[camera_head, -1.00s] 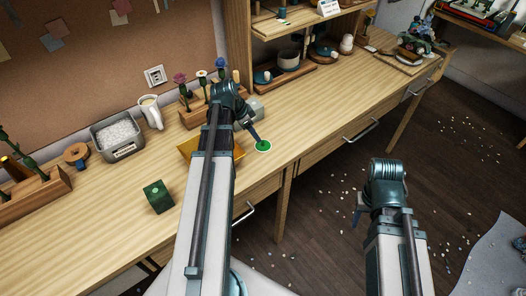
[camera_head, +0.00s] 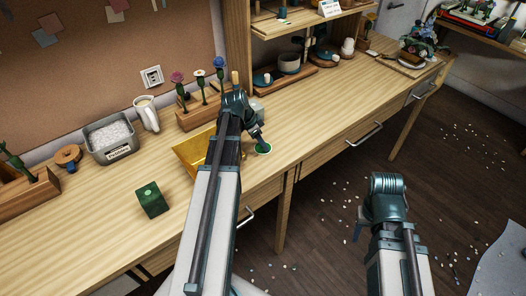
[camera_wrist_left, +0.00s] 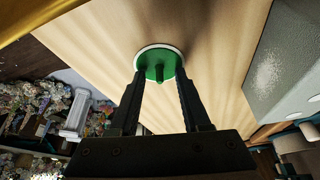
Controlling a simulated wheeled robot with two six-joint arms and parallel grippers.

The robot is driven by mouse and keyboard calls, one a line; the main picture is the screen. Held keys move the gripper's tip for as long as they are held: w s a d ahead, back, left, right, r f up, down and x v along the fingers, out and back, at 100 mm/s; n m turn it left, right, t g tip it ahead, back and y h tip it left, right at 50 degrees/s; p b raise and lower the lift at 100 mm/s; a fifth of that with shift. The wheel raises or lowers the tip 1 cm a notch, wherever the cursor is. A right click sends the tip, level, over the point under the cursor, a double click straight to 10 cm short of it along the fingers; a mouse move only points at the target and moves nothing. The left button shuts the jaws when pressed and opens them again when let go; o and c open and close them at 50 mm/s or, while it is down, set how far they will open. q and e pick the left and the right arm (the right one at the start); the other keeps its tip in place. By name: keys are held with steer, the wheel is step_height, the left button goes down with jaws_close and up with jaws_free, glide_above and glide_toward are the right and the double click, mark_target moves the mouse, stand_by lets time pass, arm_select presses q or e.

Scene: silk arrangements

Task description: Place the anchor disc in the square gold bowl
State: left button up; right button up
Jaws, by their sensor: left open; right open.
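The anchor disc (camera_head: 263,150), green with a pale rim, lies on the wooden bench near its front edge. In the left wrist view the disc (camera_wrist_left: 149,52) shows a short green peg standing up from it. My left gripper (camera_head: 262,144) is open and low over the disc; in the wrist view its fingertips (camera_wrist_left: 160,78) are apart, on either side of the peg. The square gold bowl (camera_head: 188,152) stands left of the disc, partly hidden behind my left arm; its edge shows at the wrist view's upper left (camera_wrist_left: 35,16). My right gripper (camera_head: 358,229) is open, over the floor, away from the bench.
A metal tin of white pebbles (camera_head: 110,154), a white mug (camera_head: 146,113) and a wooden flower stand (camera_head: 196,117) are behind. A grey block (camera_wrist_left: 290,60) stands beside the disc. The bench's left front is clear.

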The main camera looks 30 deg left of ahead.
arm_select(q)
jaws_close()
steer(key=shift+r, duration=0.1)
arm_select(e)
steer(key=shift+r, duration=0.1)
